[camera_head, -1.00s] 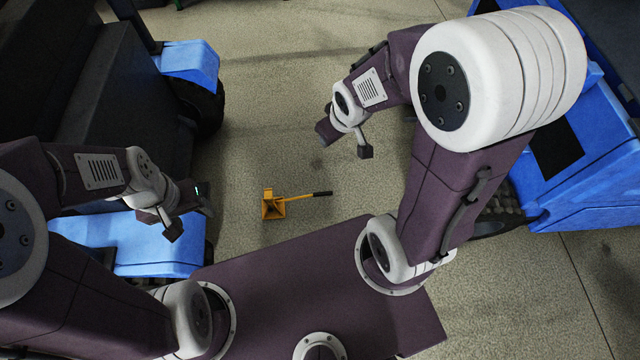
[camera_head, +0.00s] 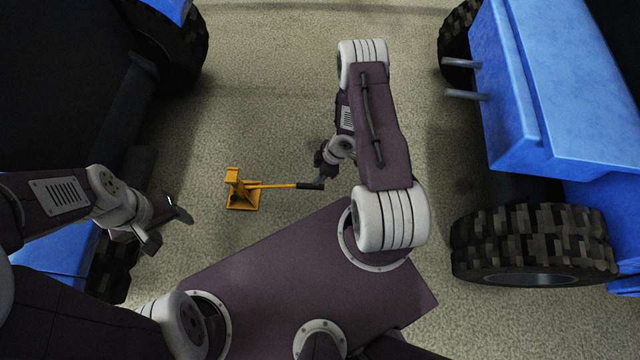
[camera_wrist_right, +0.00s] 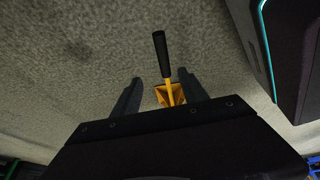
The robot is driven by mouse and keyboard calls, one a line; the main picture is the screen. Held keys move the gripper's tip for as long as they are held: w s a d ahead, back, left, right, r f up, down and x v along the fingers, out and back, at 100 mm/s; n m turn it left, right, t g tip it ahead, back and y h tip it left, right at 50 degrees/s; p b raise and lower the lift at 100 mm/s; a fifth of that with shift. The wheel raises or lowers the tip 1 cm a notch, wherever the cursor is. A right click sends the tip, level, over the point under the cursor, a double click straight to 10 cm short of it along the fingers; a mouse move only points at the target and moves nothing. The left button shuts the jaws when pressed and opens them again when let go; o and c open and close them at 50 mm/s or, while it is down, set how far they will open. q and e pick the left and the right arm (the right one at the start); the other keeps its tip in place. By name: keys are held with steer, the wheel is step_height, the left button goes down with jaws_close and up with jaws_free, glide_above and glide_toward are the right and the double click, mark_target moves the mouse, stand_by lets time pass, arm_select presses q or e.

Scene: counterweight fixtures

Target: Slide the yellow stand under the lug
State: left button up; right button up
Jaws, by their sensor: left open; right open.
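The yellow stand (camera_head: 241,195) stands upright on the floor in front of my base. Its long yellow handle points right and ends in a black grip (camera_head: 310,186). My right gripper (camera_head: 320,172) is open close to the grip end of the handle, partly hidden by its own arm. In the right wrist view its two dark fingers (camera_wrist_right: 158,78) are apart, with the black grip (camera_wrist_right: 161,52) and the stand (camera_wrist_right: 170,95) seen between and beyond them. I cannot tell whether they touch the handle. My left gripper (camera_head: 167,226) is open and empty, left of the stand. I cannot make out the lug.
A blue vehicle with a big black tyre (camera_head: 535,245) stands on the right, with two grey bars (camera_head: 465,95) sticking out. Another dark and blue vehicle with tyres (camera_head: 172,40) stands on the left. The floor between them is clear around and beyond the stand.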

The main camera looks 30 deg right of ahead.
mark_target(312, 187)
steer(key=f, duration=0.1)
steer(key=s+f, duration=0.1)
steer(key=f, duration=0.1)
steer(key=shift+s+d+b, duration=0.1)
steer(key=shift+d+b, duration=0.05)
steer(key=shift+b, duration=0.2)
steer(key=shift+r, duration=0.1)
steer(key=b+x, duration=0.6)
steer(key=x, duration=0.1)
steer(key=shift+b+x, duration=0.6)
steer(key=shift+x, duration=0.35)
arm_select(q)
step_height(312, 187, down, 10)
steer(key=shift+r, duration=0.2)
steer(key=shift+a, duration=0.1)
arm_select(e)
jaws_close()
